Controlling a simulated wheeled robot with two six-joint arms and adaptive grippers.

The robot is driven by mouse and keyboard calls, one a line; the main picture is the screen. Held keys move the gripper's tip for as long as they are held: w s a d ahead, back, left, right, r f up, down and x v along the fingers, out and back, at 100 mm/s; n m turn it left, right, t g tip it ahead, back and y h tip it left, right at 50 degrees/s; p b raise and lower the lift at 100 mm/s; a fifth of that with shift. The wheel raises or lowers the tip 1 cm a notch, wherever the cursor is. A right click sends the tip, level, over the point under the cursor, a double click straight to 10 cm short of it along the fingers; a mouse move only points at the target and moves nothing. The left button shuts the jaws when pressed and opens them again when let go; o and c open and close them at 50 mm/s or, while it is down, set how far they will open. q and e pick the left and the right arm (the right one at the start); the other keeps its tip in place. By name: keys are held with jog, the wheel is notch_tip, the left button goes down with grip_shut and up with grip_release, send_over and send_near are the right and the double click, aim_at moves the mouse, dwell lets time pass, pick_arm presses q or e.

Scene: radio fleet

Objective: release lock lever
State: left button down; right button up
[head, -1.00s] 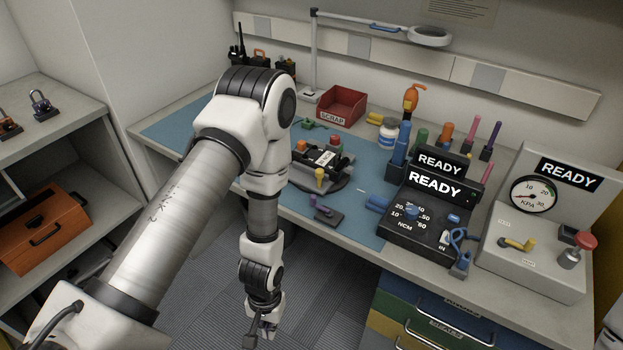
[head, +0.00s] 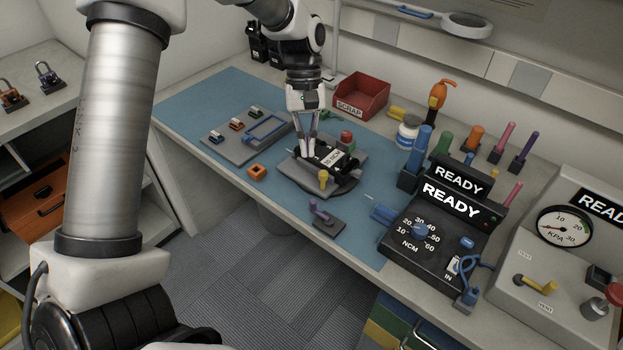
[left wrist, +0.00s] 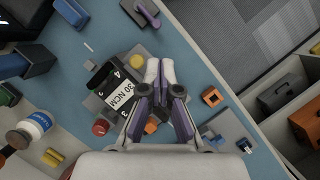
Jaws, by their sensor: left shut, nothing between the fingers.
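A black radio (head: 327,156) with a white label sits on a grey fixture (head: 293,172) on the blue mat. A yellow-topped part (head: 323,180) stands at the fixture's front, possibly the lock lever; I cannot tell for sure. My left gripper (head: 306,155) points down over the fixture, at the radio's left end. Its fingers are shut and empty. In the left wrist view, the fingertips (left wrist: 160,66) lie close beside the radio (left wrist: 112,90) and the yellow top (left wrist: 137,62). Contact cannot be told. The fingers hide part of the fixture. My right gripper is not in view.
A red scrap bin (head: 360,97) stands behind the fixture. A grey tray (head: 225,137) and an orange block (head: 257,172) lie to its left. A purple-handled piece (head: 320,212) lies in front. A black NCM console (head: 432,232) stands to the right.

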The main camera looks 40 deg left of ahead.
pick_arm(q)
send_over(311, 188)
notch_tip(311, 188, down, 4)
jog(key=x, duration=0.3)
jog(key=s+x, duration=0.1)
jog(key=x, duration=0.2)
jog(key=shift+d+r, duration=0.15)
jog(key=shift+r, duration=0.05)
jog(key=shift+w+d+f, duration=0.1)
jog(key=shift+f, duration=0.3)
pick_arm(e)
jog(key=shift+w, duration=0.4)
pick_arm(q)
jog(key=shift+r+p, duration=0.1)
jog(key=shift+p, duration=0.25)
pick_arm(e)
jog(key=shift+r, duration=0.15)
pick_arm(q)
jog(key=shift+s+n+p, duration=0.25)
jog(key=shift+n+p, duration=0.1)
jog(key=shift+n, duration=0.05)
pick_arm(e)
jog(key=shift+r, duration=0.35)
